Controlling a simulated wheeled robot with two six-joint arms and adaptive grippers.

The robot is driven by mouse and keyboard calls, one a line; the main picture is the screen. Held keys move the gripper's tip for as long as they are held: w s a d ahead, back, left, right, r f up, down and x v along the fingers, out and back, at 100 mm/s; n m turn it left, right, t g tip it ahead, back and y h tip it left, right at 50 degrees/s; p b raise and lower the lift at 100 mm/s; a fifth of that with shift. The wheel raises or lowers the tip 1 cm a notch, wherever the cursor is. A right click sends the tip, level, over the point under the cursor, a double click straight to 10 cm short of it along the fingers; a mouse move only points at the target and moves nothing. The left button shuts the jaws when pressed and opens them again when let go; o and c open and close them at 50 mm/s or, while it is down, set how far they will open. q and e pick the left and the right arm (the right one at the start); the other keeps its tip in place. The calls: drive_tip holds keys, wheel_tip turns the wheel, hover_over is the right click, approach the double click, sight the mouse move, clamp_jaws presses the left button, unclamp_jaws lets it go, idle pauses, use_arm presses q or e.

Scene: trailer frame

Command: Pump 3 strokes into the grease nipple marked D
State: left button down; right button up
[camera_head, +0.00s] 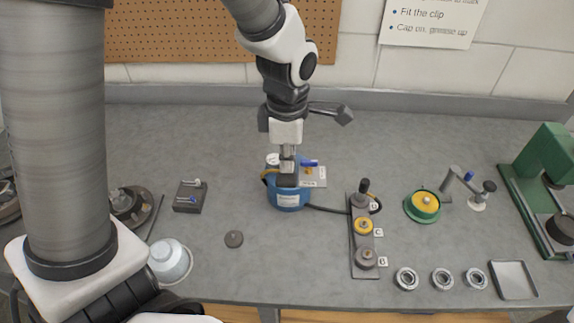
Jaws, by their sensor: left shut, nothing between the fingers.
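My left gripper (288,180) points straight down over the blue grease pump (287,201). Its fingers are shut with nothing between them, at the top of the pump; whether they touch it I cannot tell. The gripper hides part of the pump's top. A round gauge shows at the pump's left and a blue part (309,163) behind it. A dark hose (328,210) runs right to the rail (357,264) of marked fittings. At the fitting marked D (373,206) a black-topped coupler (364,186) stands upright. Yellow fitting C (364,226) and grey fitting B (367,257) sit in front. My right gripper is out of view.
Several bearing rings (407,279) and a tray (514,280) lie along the front right.

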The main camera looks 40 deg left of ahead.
sight(286, 178)
use_arm(q)
drive_tip(key=shift+s, duration=0.1)
idle(0.3)
drive_tip(key=shift+f+b, duration=0.6)
drive_tip(key=shift+f, duration=0.35)
drive_tip(key=shift+s+d+f+b, duration=0.15)
drive_tip(key=shift+f+b, duration=0.15)
drive_tip(key=shift+f, duration=0.25)
drive_tip(key=shift+s+d+f+b, duration=0.1)
drive_tip(key=shift+f+b, duration=0.2)
drive_tip(key=shift+f, duration=0.2)
drive_tip(key=shift+s+f+b, duration=0.2)
drive_tip(key=shift+f+b, duration=0.5)
drive_tip(key=shift+f, duration=0.5)
drive_tip(key=shift+f, duration=0.1)
